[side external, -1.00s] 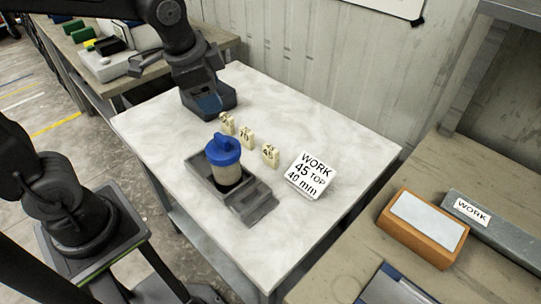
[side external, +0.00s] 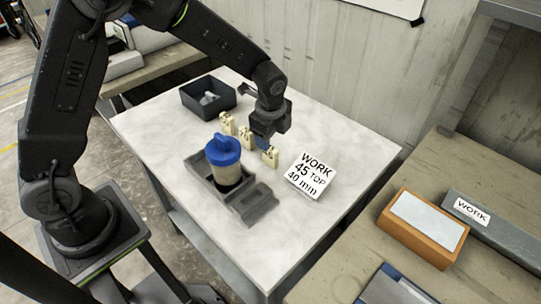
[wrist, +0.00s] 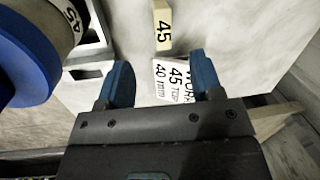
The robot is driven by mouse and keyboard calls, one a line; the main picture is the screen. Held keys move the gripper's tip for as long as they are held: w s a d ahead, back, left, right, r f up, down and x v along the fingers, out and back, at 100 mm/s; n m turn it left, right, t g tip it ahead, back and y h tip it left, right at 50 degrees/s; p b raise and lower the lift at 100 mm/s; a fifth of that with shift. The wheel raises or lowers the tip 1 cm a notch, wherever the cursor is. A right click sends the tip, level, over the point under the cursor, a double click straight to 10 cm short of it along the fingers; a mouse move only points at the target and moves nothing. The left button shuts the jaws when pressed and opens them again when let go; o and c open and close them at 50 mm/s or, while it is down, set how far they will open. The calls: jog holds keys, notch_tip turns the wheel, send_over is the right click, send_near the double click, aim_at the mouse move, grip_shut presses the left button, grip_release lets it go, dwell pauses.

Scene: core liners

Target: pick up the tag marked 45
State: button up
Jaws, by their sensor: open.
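The cream tag marked 45 (side external: 270,157) stands upright on the white table, nearest the sign in a row of three tags. In the wrist view the tag (wrist: 162,25) shows its black 45 beyond the fingertips, in line with the gap between them. My gripper (side external: 263,140) is just above and beside the tag, partly in front of the middle tag (side external: 246,138). In the wrist view my gripper (wrist: 162,80) has its two blue fingers spread, with nothing held between them.
The far tag (side external: 227,123) stands beyond the middle one. A blue-capped jar (side external: 223,151) stands in a grey holder (side external: 200,172) close by. A white sign (side external: 312,176) reads "WORK 45 TOP 40 mm". A dark bin (side external: 190,103) is at the back left. The table's front right is clear.

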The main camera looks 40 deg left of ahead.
aim_at(270, 156)
jog(key=f, duration=0.2)
jog(key=a+f, duration=0.1)
jog(key=f, duration=0.2)
jog(key=w+f, duration=0.1)
jog(key=f, duration=0.1)
jog(key=shift+w+a+f, duration=0.1)
jog(key=shift+a+f, duration=0.15)
grip_shut()
dwell(0.4)
